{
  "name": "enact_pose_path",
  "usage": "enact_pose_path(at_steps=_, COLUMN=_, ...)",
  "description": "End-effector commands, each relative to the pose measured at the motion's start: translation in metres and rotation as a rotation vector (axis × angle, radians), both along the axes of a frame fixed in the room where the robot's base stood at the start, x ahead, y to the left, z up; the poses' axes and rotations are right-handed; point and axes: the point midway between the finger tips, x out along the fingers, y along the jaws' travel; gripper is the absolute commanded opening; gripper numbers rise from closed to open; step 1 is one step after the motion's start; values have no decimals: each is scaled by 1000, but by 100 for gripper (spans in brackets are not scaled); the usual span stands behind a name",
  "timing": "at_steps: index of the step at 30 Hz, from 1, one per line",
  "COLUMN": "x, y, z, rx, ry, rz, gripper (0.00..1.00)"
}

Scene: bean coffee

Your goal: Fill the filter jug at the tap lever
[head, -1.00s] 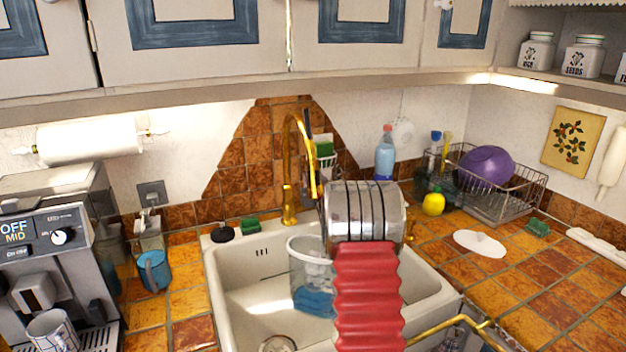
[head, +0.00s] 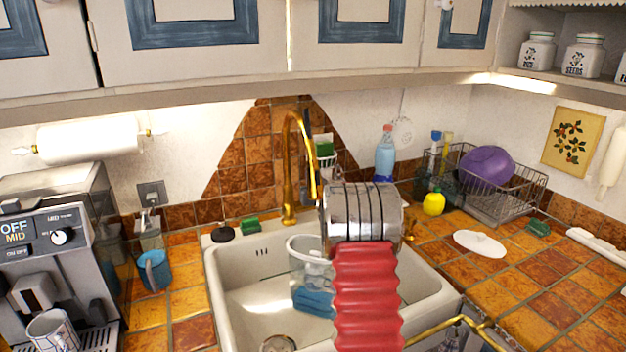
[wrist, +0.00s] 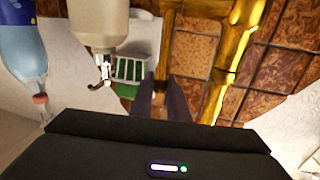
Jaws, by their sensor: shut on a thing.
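The clear filter jug (head: 308,262) stands upright in the white sink (head: 236,284), below the gold tap (head: 287,170). Something blue shows at its bottom, and my arm hides its right side. I cannot tell how much water it holds. The thin gold tap lever (head: 311,165) rises at the right of the spout. In the wrist view, which looks upside down, my gripper's dark fingers (wrist: 162,102) are close together at the end of a gold bar (wrist: 167,45), which appears to be the lever. The gripper is shut on it.
A blue bottle (head: 385,155), yellow lemon-shaped bottle (head: 434,203) and dish rack (head: 500,195) stand at the back right. A coffee machine (head: 60,245) and blue mug (head: 154,270) are at left. Cabinets hang above. The tiled counter at right has free room.

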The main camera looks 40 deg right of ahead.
Motion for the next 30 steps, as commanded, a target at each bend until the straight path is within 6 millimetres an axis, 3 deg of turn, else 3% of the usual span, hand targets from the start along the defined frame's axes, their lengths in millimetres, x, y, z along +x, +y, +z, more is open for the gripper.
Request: enact_pose_path(at_steps=30, x=-8, y=3, z=-2, rx=-22, ry=-75, rz=1, gripper=0)
